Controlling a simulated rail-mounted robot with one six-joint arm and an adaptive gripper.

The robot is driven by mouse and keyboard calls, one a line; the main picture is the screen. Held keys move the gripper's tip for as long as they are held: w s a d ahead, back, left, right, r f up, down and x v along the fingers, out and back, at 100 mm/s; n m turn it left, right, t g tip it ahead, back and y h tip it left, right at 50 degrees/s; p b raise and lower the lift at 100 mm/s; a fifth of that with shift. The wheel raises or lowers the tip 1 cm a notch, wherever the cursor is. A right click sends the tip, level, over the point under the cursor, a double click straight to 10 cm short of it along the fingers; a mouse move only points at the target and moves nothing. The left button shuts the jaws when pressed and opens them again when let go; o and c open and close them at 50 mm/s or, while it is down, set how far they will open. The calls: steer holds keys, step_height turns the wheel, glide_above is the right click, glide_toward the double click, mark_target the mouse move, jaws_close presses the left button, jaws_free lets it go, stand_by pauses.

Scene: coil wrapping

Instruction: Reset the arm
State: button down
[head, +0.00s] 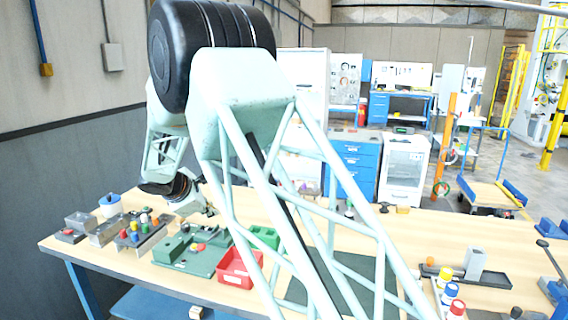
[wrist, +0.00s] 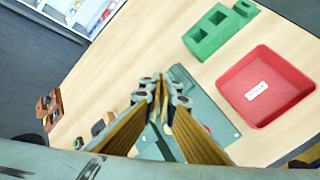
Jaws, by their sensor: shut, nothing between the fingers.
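My gripper (wrist: 160,90) is shut and empty in the wrist view, its two fingertips meeting above the table. In the head view my gripper (head: 208,209) is small and partly behind my own arm, above the left part of the table. The green fixture board (head: 187,256) lies below it and also shows behind the fingers in the wrist view (wrist: 210,112). My arm is bent, with its elbow high and its lattice link crossing the middle of the head view.
A red tray (head: 238,270) and a green block with square openings (wrist: 212,34) sit right of the board. Metal blocks with coloured knobs (head: 140,230) stand at the table's left. A black tray (head: 470,275) lies at the right. My arm hides the dark mat's middle.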

steer(key=s+d+r+m+g+h, duration=0.1)
steer(key=s+d+r+m, duration=0.25)
steer(key=d+r, duration=0.55)
steer(key=s+d+r+m+g, duration=0.1)
steer(key=s+d+r+m, duration=0.4)
steer(key=d, duration=0.8)
steer(key=s+d+r+m+g, duration=0.1)
steer(key=s+d+r+m, duration=0.1)
steer(key=s+d+r, duration=0.5)
steer(key=s+d+r+m+g, duration=0.1)
steer(key=s+d+r+m, duration=0.15)
steer(key=s+d, duration=0.75)
steer(key=s+d+r+m, duration=0.1)
steer(key=s+d, duration=0.2)
steer(key=s, duration=0.3)
steer(key=s+d+r+m+y, duration=0.1)
steer(key=s+d+m, duration=0.15)
steer(key=s, duration=0.35)
steer(key=s+d+r+m, duration=0.1)
steer(key=s+d, duration=0.2)
steer(key=s, duration=0.3)
steer(key=s+f+m+y, duration=0.1)
steer(key=s+f+m, duration=0.1)
steer(key=s, duration=0.8)
steer(key=s+f+m+y, duration=0.1)
steer(key=s+f+m, duration=0.2)
steer(key=s, duration=0.8)
steer(key=shift+f, duration=0.6)
steer(key=shift+a, duration=0.1)
